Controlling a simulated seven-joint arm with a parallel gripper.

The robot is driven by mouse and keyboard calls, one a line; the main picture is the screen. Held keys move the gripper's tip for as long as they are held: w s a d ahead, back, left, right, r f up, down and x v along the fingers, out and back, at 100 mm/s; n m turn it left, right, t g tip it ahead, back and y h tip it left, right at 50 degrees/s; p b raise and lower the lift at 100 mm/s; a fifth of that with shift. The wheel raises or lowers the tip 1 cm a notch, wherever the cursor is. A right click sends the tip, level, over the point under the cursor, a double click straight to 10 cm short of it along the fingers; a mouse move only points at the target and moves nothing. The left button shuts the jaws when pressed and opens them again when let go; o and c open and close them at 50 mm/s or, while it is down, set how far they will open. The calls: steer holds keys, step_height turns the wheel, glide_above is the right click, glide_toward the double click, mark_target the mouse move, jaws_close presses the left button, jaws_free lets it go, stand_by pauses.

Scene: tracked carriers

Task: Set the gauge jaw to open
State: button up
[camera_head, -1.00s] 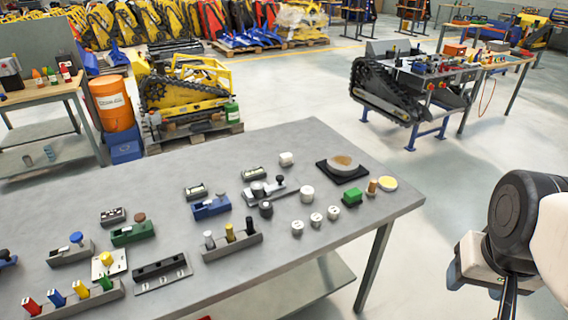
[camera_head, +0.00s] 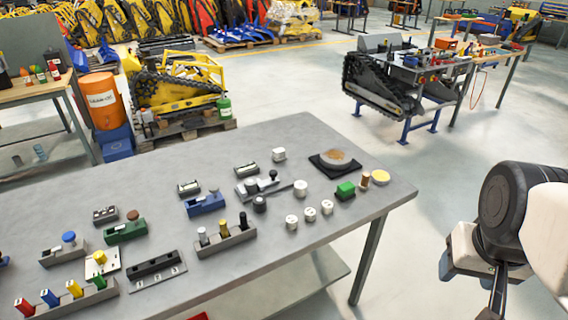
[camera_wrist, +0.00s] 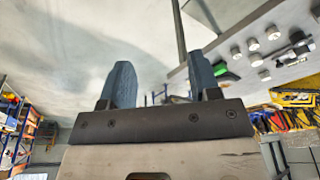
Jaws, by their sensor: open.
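A grey metal slide device (camera_head: 284,187) with a dark knob lies on the table among small blocks; it looks like the gauge. Its jaw setting is too small to read. It appears also in the wrist view (camera_wrist: 299,50), near the right edge. My gripper (camera_wrist: 160,82) is open and empty, with two blue fingers apart in the wrist view. In the head view my gripper (camera_head: 497,292) hangs at the lower right, off the table's right edge and well away from the gauge.
The grey table (camera_head: 330,240) carries several small parts.

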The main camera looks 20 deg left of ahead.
steer(key=shift+w, duration=0.1)
steer(key=w+a+r+g, duration=0.1)
steer(key=w+a, duration=0.7)
steer(key=w, duration=0.5)
steer(key=w+a, duration=0.9)
steer(key=w, duration=0.5)
steer(key=shift+g, duration=0.8)
steer(key=w+a+f, duration=0.4)
steer(key=w+a, duration=0.1)
steer(key=a, duration=0.4)
steer(key=w+a+f, duration=0.5)
steer(key=a, duration=0.4)
steer(key=w+a+f, duration=0.5)
steer(key=a, duration=0.4)
steer(key=shift+w, duration=0.2)
steer(key=shift+w+a+f, duration=0.1)
steer(key=shift+a+f, duration=0.1)
steer(key=shift+a, duration=0.25)
steer(key=shift+f, duration=0.1)
